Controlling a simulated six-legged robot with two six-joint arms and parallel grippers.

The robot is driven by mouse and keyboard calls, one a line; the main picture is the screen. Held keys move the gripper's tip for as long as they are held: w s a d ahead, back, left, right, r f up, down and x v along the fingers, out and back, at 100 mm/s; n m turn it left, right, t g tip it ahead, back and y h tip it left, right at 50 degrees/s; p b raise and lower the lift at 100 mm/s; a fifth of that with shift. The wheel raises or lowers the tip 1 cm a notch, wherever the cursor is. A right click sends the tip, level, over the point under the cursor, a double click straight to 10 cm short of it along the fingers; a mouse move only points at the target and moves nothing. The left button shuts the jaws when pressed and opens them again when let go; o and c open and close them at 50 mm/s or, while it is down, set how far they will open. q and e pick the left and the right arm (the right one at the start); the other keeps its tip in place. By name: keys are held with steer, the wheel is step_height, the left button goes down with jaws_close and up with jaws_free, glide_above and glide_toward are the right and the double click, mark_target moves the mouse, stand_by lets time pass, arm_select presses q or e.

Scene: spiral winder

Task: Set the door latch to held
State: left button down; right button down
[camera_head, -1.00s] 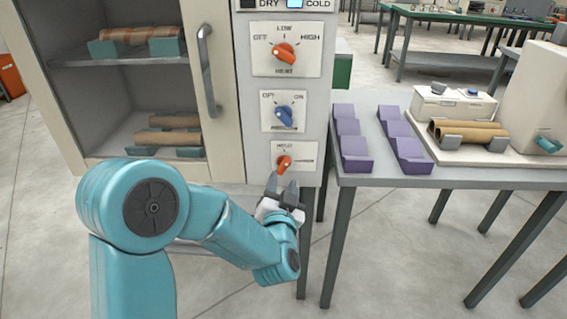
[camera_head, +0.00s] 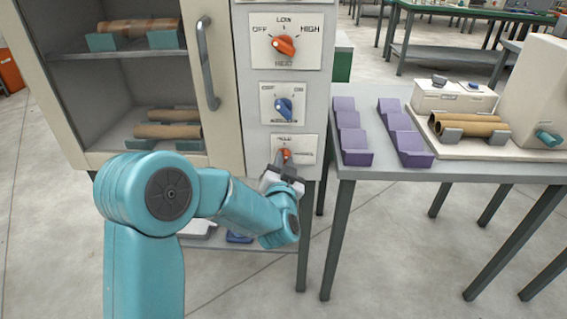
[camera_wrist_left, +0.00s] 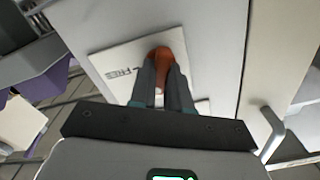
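The door latch is the lowest knob (camera_head: 285,154), a small orange one on a white plate (camera_head: 308,148) under the blue knob. The plate's top label looks like HOLD; the label to its right is too small to read here. My left gripper (camera_head: 284,163) is at this knob, coming from below. In the left wrist view its two dark fingers (camera_wrist_left: 163,88) lie on either side of the orange knob (camera_wrist_left: 167,60), with little gap. I cannot tell whether they press on it. The fingers partly hide the knob, so its exact setting is unclear. My right gripper is not in view.
Above are a blue knob (camera_head: 284,108) and a large orange HEAT knob (camera_head: 284,44). The cabinet door has a metal handle (camera_head: 207,64) to the left. A grey table (camera_head: 350,178) with purple cradles (camera_head: 352,135) stands close on the right.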

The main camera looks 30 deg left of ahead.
arm_select(q)
steer(key=n+b, duration=0.5)
steer(key=shift+n+b, duration=0.3)
steer(key=c, duration=1.1)
jaws_free()
steer(key=b+v, duration=0.3)
steer(key=v, duration=1.3)
steer(key=shift+s, duration=0.2)
